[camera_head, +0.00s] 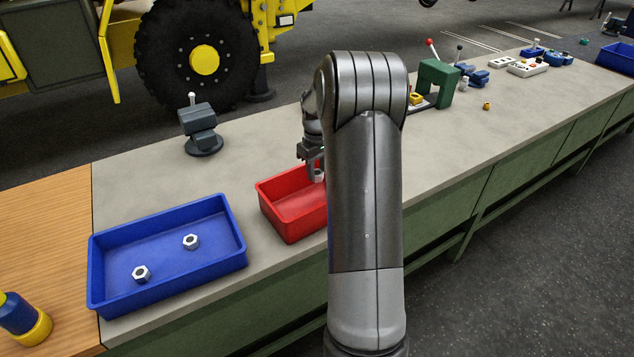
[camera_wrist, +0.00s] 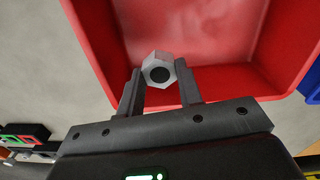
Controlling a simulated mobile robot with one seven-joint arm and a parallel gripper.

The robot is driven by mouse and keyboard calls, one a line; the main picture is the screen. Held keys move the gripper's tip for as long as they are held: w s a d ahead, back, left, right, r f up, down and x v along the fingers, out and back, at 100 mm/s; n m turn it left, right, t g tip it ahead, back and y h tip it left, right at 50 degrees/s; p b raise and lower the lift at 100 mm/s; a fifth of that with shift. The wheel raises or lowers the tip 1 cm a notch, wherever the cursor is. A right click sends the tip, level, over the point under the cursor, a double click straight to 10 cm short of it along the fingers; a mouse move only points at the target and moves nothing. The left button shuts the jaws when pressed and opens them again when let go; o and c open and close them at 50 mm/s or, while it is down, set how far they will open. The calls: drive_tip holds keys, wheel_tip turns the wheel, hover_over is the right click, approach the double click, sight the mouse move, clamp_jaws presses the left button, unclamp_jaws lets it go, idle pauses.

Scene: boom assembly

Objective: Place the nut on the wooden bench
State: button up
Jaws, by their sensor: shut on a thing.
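A silver hex nut (camera_wrist: 158,70) sits between the fingertips of my gripper (camera_wrist: 160,88), which is shut on it. In the head view the nut (camera_head: 318,175) shows small under my gripper (camera_head: 311,160), at the red tray's far edge. The wrist view shows the red tray (camera_wrist: 100,35) beyond the nut. I cannot tell how high the nut is above the tray floor. The wooden bench (camera_head: 45,225) is at the far left in the head view, beside the grey worktop. Two more nuts (camera_head: 141,273) (camera_head: 191,241) lie in the blue tray (camera_head: 168,282).
The blue tray stands between the red tray and the wooden bench. A dark vise (camera_head: 200,130) stands on the grey worktop (camera_head: 130,180) behind the trays. A blue and yellow object (camera_head: 22,318) is on the wooden bench's near part. The bench's middle is clear.

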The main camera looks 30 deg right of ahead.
wheel_tip(320, 180, up, 3)
drive_tip(key=shift+f, duration=0.2)
drive_tip(key=shift+a, duration=0.2)
drive_tip(key=w+a+m, duration=0.1)
drive_tip(key=a+m, duration=0.2)
drive_tip(key=a, duration=1.6)
wheel_tip(320, 180, up, 5)
drive_tip(key=n, duration=0.3)
hover_over(317, 172)
wheel_tip(317, 172, down, 4)
drive_tip(key=shift+s+f, duration=0.1)
drive_tip(key=shift+f, duration=0.45)
